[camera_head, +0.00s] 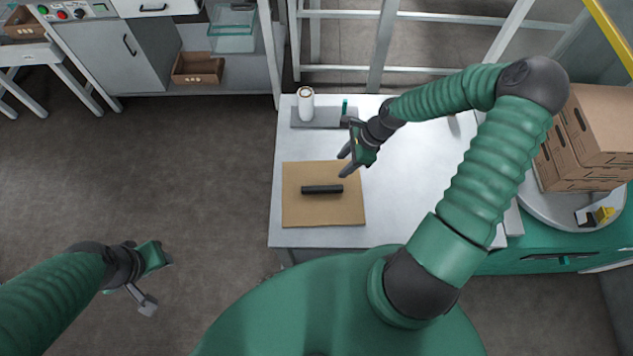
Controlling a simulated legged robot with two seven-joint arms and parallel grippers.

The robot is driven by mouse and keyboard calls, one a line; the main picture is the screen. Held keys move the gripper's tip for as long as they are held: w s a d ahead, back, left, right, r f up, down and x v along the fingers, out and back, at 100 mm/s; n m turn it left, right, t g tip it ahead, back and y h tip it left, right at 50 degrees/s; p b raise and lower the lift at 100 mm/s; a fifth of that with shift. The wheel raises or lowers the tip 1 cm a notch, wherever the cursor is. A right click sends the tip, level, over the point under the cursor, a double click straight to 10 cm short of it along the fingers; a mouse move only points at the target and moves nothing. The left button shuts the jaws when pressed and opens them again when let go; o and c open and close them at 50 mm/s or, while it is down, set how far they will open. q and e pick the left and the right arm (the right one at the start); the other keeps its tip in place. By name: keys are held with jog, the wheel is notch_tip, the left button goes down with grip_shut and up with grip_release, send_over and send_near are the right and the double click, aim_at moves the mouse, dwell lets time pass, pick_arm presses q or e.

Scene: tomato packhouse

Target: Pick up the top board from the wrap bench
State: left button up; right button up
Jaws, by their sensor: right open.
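A flat brown square board (343,208) lies on the white wrap bench (410,205), near its front left corner. A short black bar (322,189), which looks like a handle, lies across its middle. I cannot tell whether more boards lie under it. My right gripper (344,163) is open and empty. My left gripper (166,262) hangs over the floor left of the bench, far from the board. Its fingers are too unclear to read.
A grey tray with a white roll (306,104) stands at the bench's back left. Brown cartons (590,135) are stacked at right on a round turntable (552,208). A metal frame stands behind the bench. Floor at left is clear.

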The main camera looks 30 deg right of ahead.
send_near(323, 187)
jog(key=x, duration=0.2)
jog(key=b+x, duration=0.1)
jog(key=x, duration=0.1)
jog(key=shift+w+d, duration=0.2)
jog(key=shift+w, duration=0.1)
jog(key=shift+a+f, duration=0.1)
jog(key=shift+f, duration=0.3)
jog(key=a+f, duration=0.2)
jog(key=f, duration=0.1)
jog(key=shift+f, duration=0.15)
jog(key=shift+w+a+f, duration=0.1)
jog(key=shift+w+f, duration=0.1)
jog(key=shift+f, duration=0.15)
jog(key=shift+s+r, duration=0.1)
jog(key=c, duration=0.7)
pick_arm(q)
jog(key=shift+s+f, duration=0.35)
jog(key=shift+f, duration=0.4)
pick_arm(e)
grip_shut()
